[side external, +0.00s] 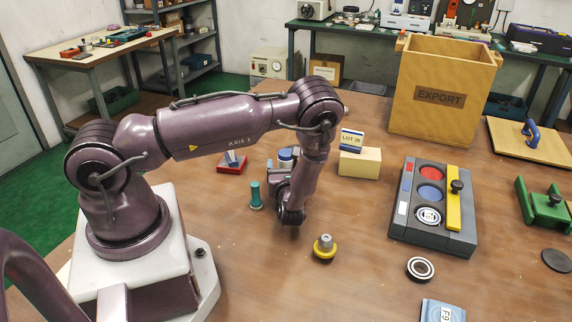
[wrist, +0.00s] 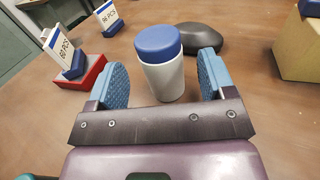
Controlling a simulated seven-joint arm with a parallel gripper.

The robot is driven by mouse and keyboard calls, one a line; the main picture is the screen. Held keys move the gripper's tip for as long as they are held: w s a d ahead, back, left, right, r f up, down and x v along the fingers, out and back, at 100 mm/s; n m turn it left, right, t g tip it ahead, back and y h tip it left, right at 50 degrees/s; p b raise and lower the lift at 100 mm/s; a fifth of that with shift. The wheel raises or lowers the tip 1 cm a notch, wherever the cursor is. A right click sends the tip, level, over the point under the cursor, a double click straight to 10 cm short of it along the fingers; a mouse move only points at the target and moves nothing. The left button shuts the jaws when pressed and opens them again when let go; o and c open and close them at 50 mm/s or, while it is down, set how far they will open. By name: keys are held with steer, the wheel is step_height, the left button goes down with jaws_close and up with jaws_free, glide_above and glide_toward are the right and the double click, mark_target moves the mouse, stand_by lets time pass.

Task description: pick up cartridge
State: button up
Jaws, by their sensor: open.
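The cartridge, a white cylinder with a blue cap, stands upright on the table in the wrist view (wrist: 163,78). In the side view its blue cap (side external: 285,154) shows behind my wrist, which hides much of it. My gripper (wrist: 162,72) is open, with one blue textured pad to the left of the cartridge and one to the right. Gaps show between the cartridge and both pads. In the side view my gripper (side external: 281,170) is low, close to the table and partly hidden by my arm.
A red block with cards (side external: 231,164) and a teal peg (side external: 255,196) stand left of my gripper. A wooden block (side external: 360,163) stands to the right. A yellow-based part (side external: 325,248) stands in front; a grey tray (side external: 400,232) lies farther right. A dark rounded object (wrist: 203,38) lies behind the cartridge.

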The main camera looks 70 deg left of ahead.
mark_target(286, 164)
steer(key=shift+x, duration=1.55)
steer(key=shift+c, duration=0.4)
steer(key=c, duration=1)
steer(key=shift+o, duration=0.2)
